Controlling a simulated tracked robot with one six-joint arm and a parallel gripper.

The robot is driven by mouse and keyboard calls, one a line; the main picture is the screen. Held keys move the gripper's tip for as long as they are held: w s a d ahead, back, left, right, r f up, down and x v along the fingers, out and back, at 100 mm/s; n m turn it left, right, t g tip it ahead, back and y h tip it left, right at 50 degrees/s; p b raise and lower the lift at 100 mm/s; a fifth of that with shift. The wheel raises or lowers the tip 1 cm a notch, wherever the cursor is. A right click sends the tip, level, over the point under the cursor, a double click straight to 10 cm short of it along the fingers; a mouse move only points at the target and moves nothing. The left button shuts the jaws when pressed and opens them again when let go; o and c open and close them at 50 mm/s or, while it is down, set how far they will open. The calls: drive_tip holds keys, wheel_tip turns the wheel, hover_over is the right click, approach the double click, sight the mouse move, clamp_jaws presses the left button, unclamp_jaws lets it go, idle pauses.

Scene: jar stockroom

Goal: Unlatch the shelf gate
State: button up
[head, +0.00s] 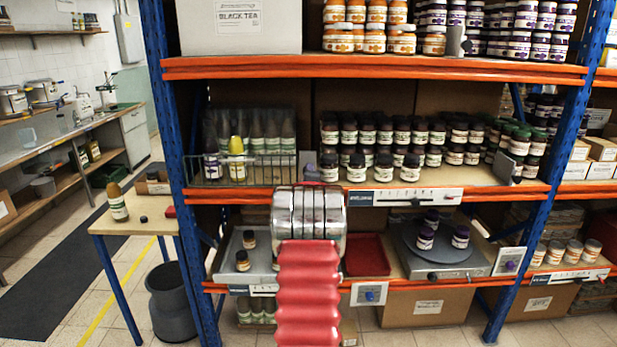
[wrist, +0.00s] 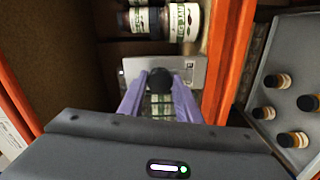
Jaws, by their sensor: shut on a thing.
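My gripper (wrist: 160,88) shows in the wrist view with two purple fingers shut on a black round knob (wrist: 160,77). The knob sits on a pale latch plate (wrist: 192,70). In the head view my arm hides most of the gripper and knob. There, the wire gate (head: 262,179) stands across the left part of the middle shelf, in front of several dark bottles and one yellow-topped bottle (head: 236,158). The gate looks upright and closed. Its right end lies beside my gripper, and I cannot tell the bolt's position.
Rows of dark-lidded jars (head: 384,167) stand right of my gripper on the middle shelf. The orange shelf beam (head: 420,196) runs along the front. Below are a red tray (head: 366,256) and a grey turntable (head: 438,251) with several jars. A side table (head: 150,220) stands at left.

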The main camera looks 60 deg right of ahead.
idle(0.4)
drive_tip(key=o, duration=1.1)
drive_tip(key=v, duration=1.3)
drive_tip(key=shift+s+a+f, duration=0.1)
drive_tip(key=shift+s+a, duration=0.05)
drive_tip(key=shift+a, duration=0.2)
drive_tip(key=shift+f, duration=0.1)
